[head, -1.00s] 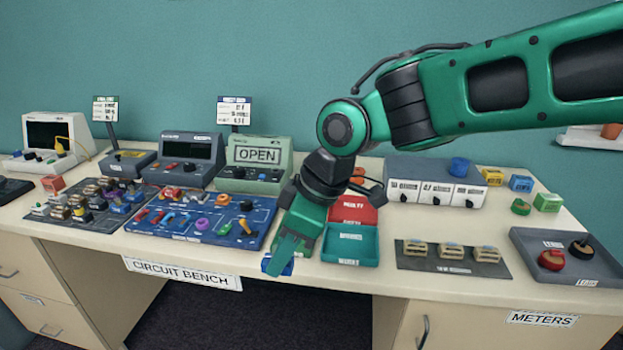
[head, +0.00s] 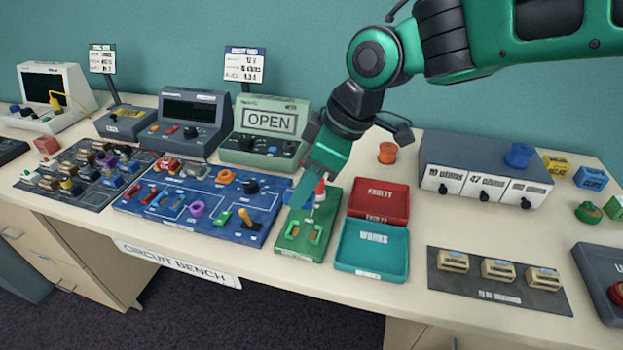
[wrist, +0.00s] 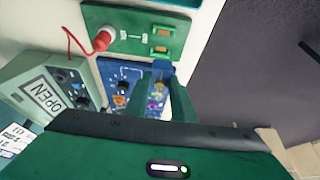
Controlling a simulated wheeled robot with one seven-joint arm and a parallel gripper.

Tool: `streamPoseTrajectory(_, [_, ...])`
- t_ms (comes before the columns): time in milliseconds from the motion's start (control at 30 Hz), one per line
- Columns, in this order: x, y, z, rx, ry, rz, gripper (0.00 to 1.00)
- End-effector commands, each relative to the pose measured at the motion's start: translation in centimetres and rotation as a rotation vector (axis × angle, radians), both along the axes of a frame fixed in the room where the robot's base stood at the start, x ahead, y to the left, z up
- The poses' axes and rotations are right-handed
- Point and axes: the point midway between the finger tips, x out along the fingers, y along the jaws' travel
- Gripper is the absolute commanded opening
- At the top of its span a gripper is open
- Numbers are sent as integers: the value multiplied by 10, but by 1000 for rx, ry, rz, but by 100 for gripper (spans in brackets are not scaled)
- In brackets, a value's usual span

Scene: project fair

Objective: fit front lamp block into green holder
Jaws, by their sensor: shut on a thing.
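My gripper (head: 307,188) is shut on a small blue block (head: 299,194), which I take to be the front lamp block. In the wrist view the block (wrist: 160,69) shows at the fingertips (wrist: 162,80). The gripper and block are above the green holder board (head: 288,248), at its back part; the gap below the block is hard to judge. Two green clips with orange parts stand on the front of the board. In the wrist view the board (wrist: 118,16) lies beyond the fingertips. A red-and-white plug (wrist: 103,40) with a red wire stands on it.
A blue circuit board (head: 150,203) lies left of the holder, with the green OPEN meter (head: 264,140) behind. The red FAULTY tray (head: 380,200) and teal WORKS tray (head: 372,248) are close on the right. Several beige blocks sit on a dark mat (head: 440,282) further right.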

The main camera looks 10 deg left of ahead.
Motion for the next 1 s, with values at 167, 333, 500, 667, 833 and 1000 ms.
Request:
streamPoseTrajectory(167, [5, -7, 0, 0, 0, -14, 0])
streamPoseTrajectory(333, [6, -10, 0, 0, 0, -17, 0])
streamPoseTrajectory(500, [6, -10, -7, 0, 0, -20, 0])
streamPoseTrajectory(667, [6, -10, -19, -1, 1, -19, 0])
streamPoseTrajectory(833, [6, -10, -34, 0, 1, -19, 0])
streamPoseTrajectory(1000, [6, -10, -48, -1, 1, -18, 0])
